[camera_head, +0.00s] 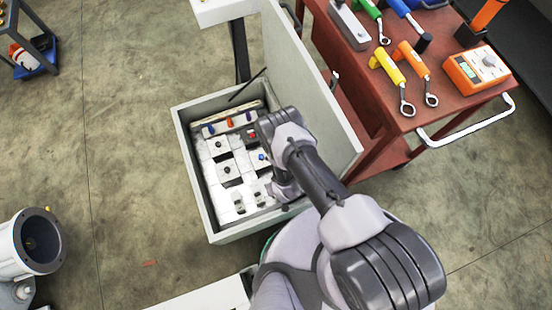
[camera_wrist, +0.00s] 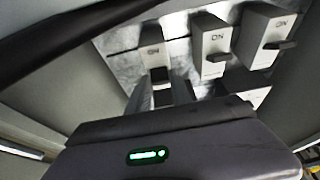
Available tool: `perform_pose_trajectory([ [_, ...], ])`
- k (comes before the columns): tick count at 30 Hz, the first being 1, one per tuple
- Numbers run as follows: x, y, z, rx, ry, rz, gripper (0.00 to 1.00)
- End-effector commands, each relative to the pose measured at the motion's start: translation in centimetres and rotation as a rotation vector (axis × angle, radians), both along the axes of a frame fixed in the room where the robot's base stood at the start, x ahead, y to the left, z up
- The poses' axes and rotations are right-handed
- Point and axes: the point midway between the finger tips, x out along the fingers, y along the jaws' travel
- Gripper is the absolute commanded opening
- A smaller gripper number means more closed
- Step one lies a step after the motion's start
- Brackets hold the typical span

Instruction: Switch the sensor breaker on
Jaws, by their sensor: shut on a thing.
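An open grey electrical box (camera_head: 189,165) holds a white panel of switches. Small breakers (camera_head: 239,205) sit in the panel's lower part, beside my wrist. Dark levers stick out of the middle and right ones. None carries a readable name, so I cannot tell which is the sensor breaker. My gripper (camera_wrist: 172,90) is at the left breaker, shut on its lever; its body hides much of the contact. In the head view my arm hides the fingertips.
The box's open door (camera_head: 312,75) stands up along its right side, close to my arm. A red tool cart (camera_head: 440,110) with wrenches and an orange meter (camera_head: 477,70) is at the right. Colored knobs (camera_head: 230,122) line the panel's top.

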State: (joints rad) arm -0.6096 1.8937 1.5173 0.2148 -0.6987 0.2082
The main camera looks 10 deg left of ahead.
Motion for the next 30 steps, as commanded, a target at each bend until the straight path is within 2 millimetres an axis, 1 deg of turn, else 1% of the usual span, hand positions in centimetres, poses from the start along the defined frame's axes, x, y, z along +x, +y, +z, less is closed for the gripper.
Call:
perform_pose_trajectory([
  [3, -0.53, -0.33, 0.10, 0.038, -0.063, 0.001, 0.00],
  [12, -0.97, -0.61, -0.39, 0.119, -0.195, 0.001, 0.00],
  [18, -1.08, -0.67, -0.42, 0.143, -0.235, 0.001, 0.00],
  [30, -1.10, -0.71, -0.40, 0.150, -0.244, -0.001, 0.00],
])
